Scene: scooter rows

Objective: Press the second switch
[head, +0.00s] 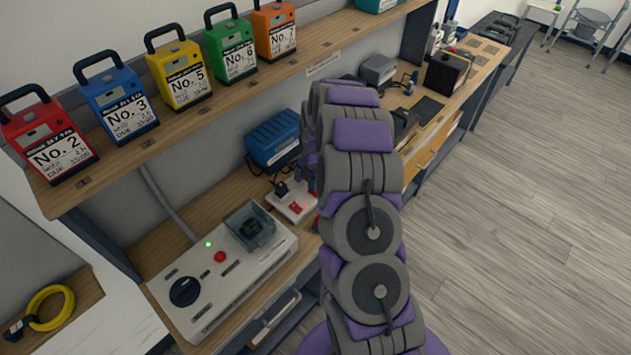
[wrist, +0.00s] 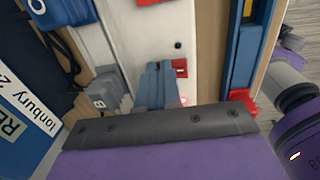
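A white power strip with red switches (head: 295,203) lies on the bench, partly hidden behind my arm in the head view. In the wrist view the strip (wrist: 205,50) runs up the picture, with one red switch (wrist: 180,68) near the middle and another red switch (wrist: 153,2) cut off at the top edge. My gripper (wrist: 160,66) has its two blue-grey fingers together, over the strip just left of the middle switch. I cannot tell whether they touch it. A small red light glows beside the fingers. The head view hides my fingertips.
A grey plug marked B (wrist: 104,98) and cables sit left of the strip. A blue bar with red parts (wrist: 246,45) lies along its right. A grey-white device (head: 225,275) and a blue box (head: 272,138) stand on the bench. Numbered cases line the shelf (head: 200,112) above.

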